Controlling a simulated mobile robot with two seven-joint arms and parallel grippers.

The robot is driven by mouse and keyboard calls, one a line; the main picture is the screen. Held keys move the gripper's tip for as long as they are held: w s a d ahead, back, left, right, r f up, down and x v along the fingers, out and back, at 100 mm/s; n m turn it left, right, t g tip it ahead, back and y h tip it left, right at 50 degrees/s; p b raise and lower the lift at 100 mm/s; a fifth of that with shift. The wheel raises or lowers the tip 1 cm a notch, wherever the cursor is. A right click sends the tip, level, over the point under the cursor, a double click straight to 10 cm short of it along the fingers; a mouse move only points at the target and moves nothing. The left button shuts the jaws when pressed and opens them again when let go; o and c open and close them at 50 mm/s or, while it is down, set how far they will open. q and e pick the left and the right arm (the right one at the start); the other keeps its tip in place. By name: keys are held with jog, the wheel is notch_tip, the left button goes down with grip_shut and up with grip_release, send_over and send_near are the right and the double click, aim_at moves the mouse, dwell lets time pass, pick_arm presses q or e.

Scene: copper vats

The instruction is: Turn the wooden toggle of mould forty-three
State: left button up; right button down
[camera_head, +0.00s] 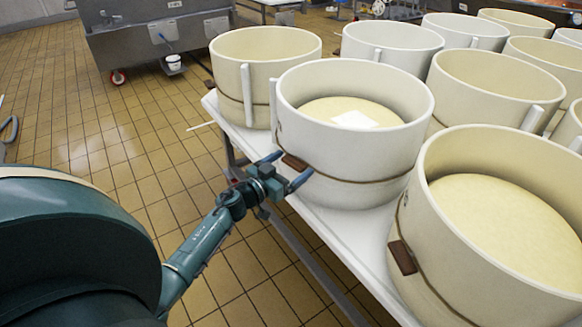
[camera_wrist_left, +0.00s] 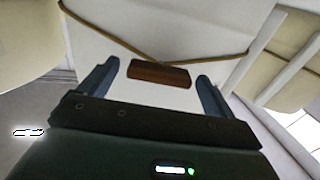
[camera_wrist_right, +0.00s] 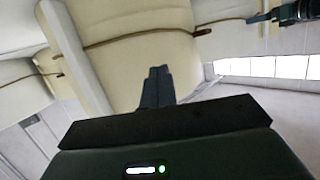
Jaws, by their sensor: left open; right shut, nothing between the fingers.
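A cream round mould (camera_head: 350,150) with a paler mass and a white sheet inside stands near the front edge of the table. A cord runs around it, with a brown wooden toggle (camera_head: 294,161) on its near left side. I cannot read a mould number. My left gripper (camera_head: 293,165) is open at this toggle. In the left wrist view, the toggle (camera_wrist_left: 158,74) lies crosswise between the two fingers of my left gripper (camera_wrist_left: 157,72), with a gap at each end. My right gripper (camera_wrist_right: 158,70) is shut and empty before another cream, corded surface; it is outside the head view.
The white table (camera_head: 335,225) carries several similar moulds. A nearer mould (camera_head: 480,240) on the right has its own wooden toggle (camera_head: 402,257). Another mould (camera_head: 262,75) stands behind left. A steel vat (camera_head: 155,38) stands at the back.

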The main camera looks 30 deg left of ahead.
pick_arm(q)
jog(key=shift+w+d, duration=0.1)
jog(key=shift+w, duration=0.25)
jog(key=shift+c, duration=0.3)
jog(key=c, duration=0.9)
